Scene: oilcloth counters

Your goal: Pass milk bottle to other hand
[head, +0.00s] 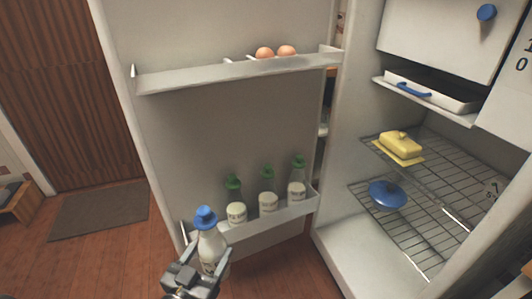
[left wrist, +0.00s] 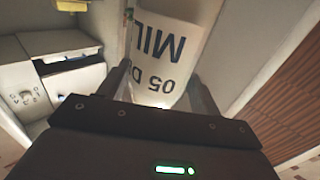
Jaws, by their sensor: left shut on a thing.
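A white milk bottle with a blue cap (head: 208,240) is held upright in front of the open fridge door. My left gripper (head: 197,272) is shut on this bottle, around its lower part. In the left wrist view the bottle (left wrist: 170,50), with dark printed lettering, sits between the two fingers of the left gripper (left wrist: 160,95). Its lower part is partly hidden by the gripper in the head view. My right gripper is not in view.
The fridge door's lower shelf (head: 270,222) holds several green-capped bottles (head: 267,200). The upper door shelf (head: 200,76) holds two eggs (head: 264,53). Inside the fridge are a yellow butter dish (head: 401,145) and a blue lidded dish (head: 387,195) on wire racks. Open wooden floor lies left.

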